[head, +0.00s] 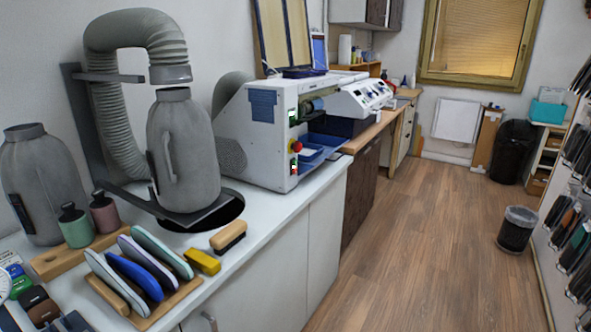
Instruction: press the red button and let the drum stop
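The white grinding machine (243,139) stands on the counter in the middle of the picture. A red button (296,146) on a yellow base sits on its narrow front face. A small green-lit switch (292,117) is above it and a small red-lit switch (294,169) below it. A grey cylinder (318,104), which may be the drum, shows partly at the machine's right side; I cannot tell whether it turns. Neither of my grippers is in view.
A large grey canister (183,150) with a thick hose (122,110) stands left of the machine. Insoles on a wooden rack (182,294), a brush (228,237) and a yellow block (203,262) lie on the near counter. The wooden floor (420,240) is clear up to the bin (517,230).

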